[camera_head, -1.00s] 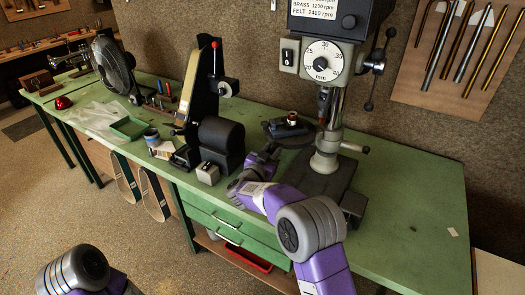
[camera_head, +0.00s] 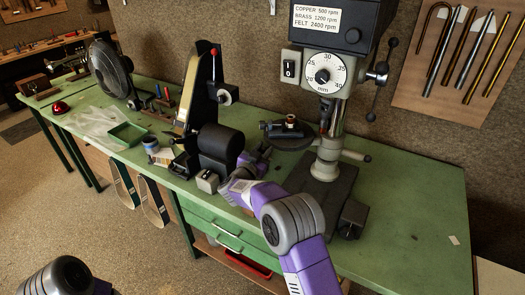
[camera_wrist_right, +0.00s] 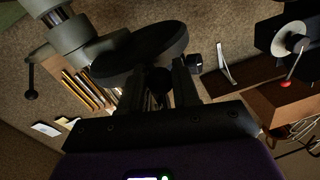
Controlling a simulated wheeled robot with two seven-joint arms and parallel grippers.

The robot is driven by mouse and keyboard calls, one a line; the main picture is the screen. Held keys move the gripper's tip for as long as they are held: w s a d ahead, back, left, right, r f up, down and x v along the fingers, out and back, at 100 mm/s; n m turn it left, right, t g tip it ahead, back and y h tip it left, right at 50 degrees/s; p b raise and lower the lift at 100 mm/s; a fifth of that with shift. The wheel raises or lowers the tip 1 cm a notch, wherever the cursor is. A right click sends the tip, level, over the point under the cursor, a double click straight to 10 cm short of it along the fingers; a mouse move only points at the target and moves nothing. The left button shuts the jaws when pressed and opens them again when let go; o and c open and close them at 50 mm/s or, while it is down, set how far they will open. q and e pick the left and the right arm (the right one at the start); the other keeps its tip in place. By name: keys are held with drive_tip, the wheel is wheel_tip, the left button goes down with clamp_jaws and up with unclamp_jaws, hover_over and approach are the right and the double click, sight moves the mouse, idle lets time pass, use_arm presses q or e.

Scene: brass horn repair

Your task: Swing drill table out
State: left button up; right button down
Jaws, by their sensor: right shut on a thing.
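The drill table (camera_head: 283,142) is a dark round plate on the column of the drill press (camera_head: 330,130). It stands out to the left of the column and carries a small dark clamp with a brass-coloured piece. My right gripper (camera_head: 262,150) is at the table's left front edge, partly hidden by my wrist. In the right wrist view the underside of the drill table (camera_wrist_right: 140,52) spans above my right gripper (camera_wrist_right: 159,88), whose fingers are on either side of a dark knob below the plate. My left gripper is out of view.
A belt grinder (camera_head: 205,95) with a dark motor housing stands just left of my right gripper. The press base (camera_head: 322,188) lies below the column. The green bench (camera_head: 420,215) is mostly clear on the right. Tools hang on a wall board (camera_head: 450,90).

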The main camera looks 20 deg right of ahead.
drive_tip(key=c, duration=0.9)
unclamp_jaws()
drive_tip(key=shift+w, duration=0.1)
drive_tip(key=v, duration=0.7)
drive_tip(key=shift+s+a, duration=0.2)
drive_tip(key=shift+s, duration=0.1)
